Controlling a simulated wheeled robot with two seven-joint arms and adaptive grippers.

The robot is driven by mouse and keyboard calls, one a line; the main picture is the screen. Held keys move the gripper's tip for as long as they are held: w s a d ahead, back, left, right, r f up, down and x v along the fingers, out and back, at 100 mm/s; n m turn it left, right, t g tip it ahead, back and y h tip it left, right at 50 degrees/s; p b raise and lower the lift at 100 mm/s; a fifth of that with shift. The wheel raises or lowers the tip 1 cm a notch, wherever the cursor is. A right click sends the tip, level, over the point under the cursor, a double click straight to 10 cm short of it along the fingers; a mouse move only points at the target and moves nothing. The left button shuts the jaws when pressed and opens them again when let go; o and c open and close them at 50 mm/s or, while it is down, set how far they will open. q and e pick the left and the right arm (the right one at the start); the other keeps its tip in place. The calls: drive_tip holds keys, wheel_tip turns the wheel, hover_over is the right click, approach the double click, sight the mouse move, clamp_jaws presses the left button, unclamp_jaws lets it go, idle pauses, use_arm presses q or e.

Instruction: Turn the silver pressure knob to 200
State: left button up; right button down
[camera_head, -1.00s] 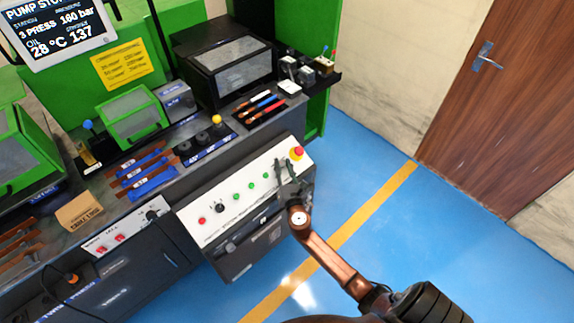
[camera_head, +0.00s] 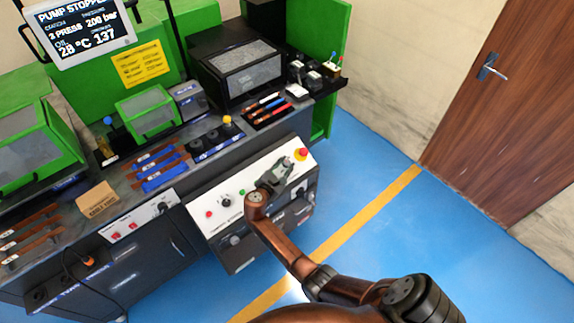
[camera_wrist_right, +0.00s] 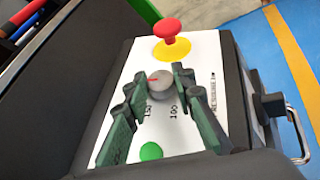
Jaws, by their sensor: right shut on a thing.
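The silver pressure knob (camera_wrist_right: 161,86) is on the white control panel (camera_wrist_right: 188,128) in the right wrist view, with a red mark on its face. My right gripper (camera_wrist_right: 159,76) has its dark green fingers on either side of the knob, shut on it. In the head view my right gripper (camera_head: 284,168) is at the upper right of the panel, and it hides the knob there. The display screen (camera_head: 78,30) reads "PUMP STOPPED" and a pressure of 200 bar. Dial figures 150 and 100 show beside the knob. My left gripper is not in view.
A red emergency button (camera_wrist_right: 168,30) on a yellow base stands close beyond the knob. A green button (camera_wrist_right: 151,151) is nearer on the panel. A metal handle (camera_wrist_right: 300,140) sticks out at the right. The blue floor (camera_head: 395,250) is open.

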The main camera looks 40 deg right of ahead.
drive_tip(key=shift+m+g, duration=0.4)
drive_tip(key=c, duration=1.6)
unclamp_jaws()
drive_tip(key=shift+a, duration=0.15)
drive_tip(key=v, duration=1.1)
drive_tip(key=shift+s+a+r, duration=0.1)
drive_tip(key=shift+s+a, duration=0.1)
drive_tip(key=shift+a, duration=0.1)
